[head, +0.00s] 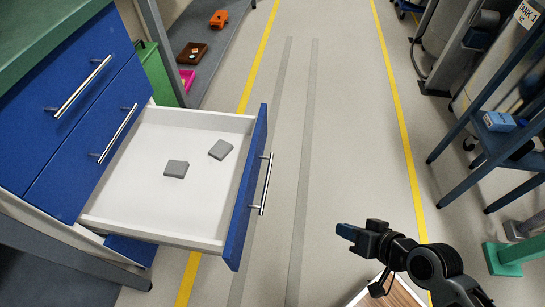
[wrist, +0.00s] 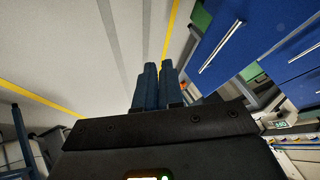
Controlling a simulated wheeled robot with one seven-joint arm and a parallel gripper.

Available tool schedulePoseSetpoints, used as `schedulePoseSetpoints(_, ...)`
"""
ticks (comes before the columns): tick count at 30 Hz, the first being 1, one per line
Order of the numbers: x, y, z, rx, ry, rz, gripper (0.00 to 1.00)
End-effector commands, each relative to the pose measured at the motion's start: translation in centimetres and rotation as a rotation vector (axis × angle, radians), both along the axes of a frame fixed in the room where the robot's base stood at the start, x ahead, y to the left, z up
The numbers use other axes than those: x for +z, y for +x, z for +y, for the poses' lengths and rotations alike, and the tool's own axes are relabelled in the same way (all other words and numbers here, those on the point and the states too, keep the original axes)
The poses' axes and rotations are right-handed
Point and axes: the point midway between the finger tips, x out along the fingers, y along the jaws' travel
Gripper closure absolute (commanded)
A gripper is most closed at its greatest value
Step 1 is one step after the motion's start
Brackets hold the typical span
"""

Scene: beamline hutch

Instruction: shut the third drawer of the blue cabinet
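The blue cabinet (head: 48,120) stands at the left in the head view, with a green top and bar handles. Its third drawer is pulled far out; the white inside (head: 135,200) holds two small grey blocks. The drawer's blue front (head: 240,215) carries a metal bar handle (head: 266,184) facing the aisle. The two drawers above it are shut. My gripper (head: 343,231) is right of and apart from the drawer front, over the floor. In the wrist view its two blue fingers (wrist: 157,82) lie close together with nothing seen between them. Blue drawer fronts (wrist: 225,40) show there at upper right.
The floor aisle (head: 345,130) between yellow lines is clear. A grey shelf (head: 205,40) with small trays and an orange object stands behind the cabinet. A blue-grey stand (head: 490,140) with a blue box and a green foot (head: 505,258) are at the right.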

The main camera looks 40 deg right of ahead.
Motion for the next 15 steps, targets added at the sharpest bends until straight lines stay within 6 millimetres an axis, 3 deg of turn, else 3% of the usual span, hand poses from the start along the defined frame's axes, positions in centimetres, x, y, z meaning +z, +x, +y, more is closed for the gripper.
schedulePoseSetpoints(3, -2.3, 3.7, -1.2, -0.025, 0.158, 0.03, 1.0)
schedulePoseSetpoints(7, -3.0, 7.5, -2.1, -0.02, 0.343, 0.043, 1.0)
schedulePoseSetpoints(11, -2.0, 11.5, -3.2, 0.017, 0.528, 0.023, 1.0)
schedulePoseSetpoints(15, 0.6, 15.2, -4.6, 0.089, 0.702, -0.025, 1.0)
